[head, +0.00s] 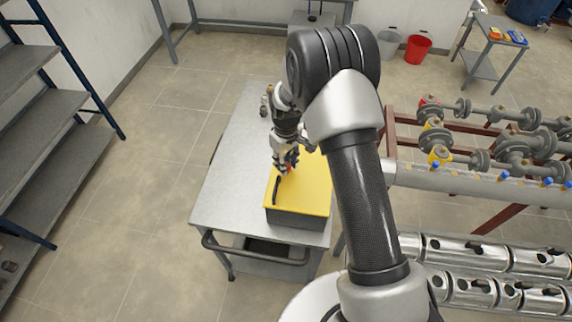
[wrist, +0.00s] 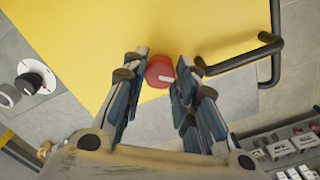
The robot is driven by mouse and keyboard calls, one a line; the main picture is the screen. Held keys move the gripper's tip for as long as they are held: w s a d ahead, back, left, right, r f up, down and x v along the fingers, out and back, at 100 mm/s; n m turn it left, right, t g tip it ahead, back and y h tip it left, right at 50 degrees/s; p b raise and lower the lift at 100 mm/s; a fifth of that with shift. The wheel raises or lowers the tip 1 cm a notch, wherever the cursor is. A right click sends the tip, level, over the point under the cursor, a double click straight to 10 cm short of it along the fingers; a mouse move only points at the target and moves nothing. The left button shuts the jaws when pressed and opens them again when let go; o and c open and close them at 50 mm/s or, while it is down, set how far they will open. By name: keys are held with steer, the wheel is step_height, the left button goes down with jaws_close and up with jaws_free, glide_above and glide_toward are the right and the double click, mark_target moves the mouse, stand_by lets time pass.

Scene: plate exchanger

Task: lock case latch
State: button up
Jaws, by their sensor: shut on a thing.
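The case with a yellow lid (head: 312,186) lies on the cart; the lid (wrist: 110,35) fills the upper middle of the wrist view. The latch is a red round knob with a white mark (wrist: 158,75) at the lid's edge. My gripper (head: 287,164) reaches down over the case. In the wrist view my gripper's fingers (wrist: 161,70) stand on both sides of the red knob and are closed on it. The mark points roughly to the right. In the head view the knob is mostly hidden by the fingers.
A black bar handle (wrist: 245,57) stands on the lid to the right of the knob. The grey metal cart (head: 228,185) has free top left of the case. A round black, white and red part (wrist: 35,78) sits at left. Pipework with valves (head: 470,180) stands at right.

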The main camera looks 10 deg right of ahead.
steer(key=m+b, duration=0.2)
steer(key=m, duration=0.3)
steer(key=shift+m, duration=0.3)
steer(key=m+b, duration=0.1)
steer(key=m, duration=0.3)
steer(key=shift+m, duration=0.4)
steer(key=o, duration=0.8)
steer(key=shift+r, duration=0.15)
step_height(320, 180, up, 12)
steer(key=shift+f, duration=0.1)
stand_by(0.4)
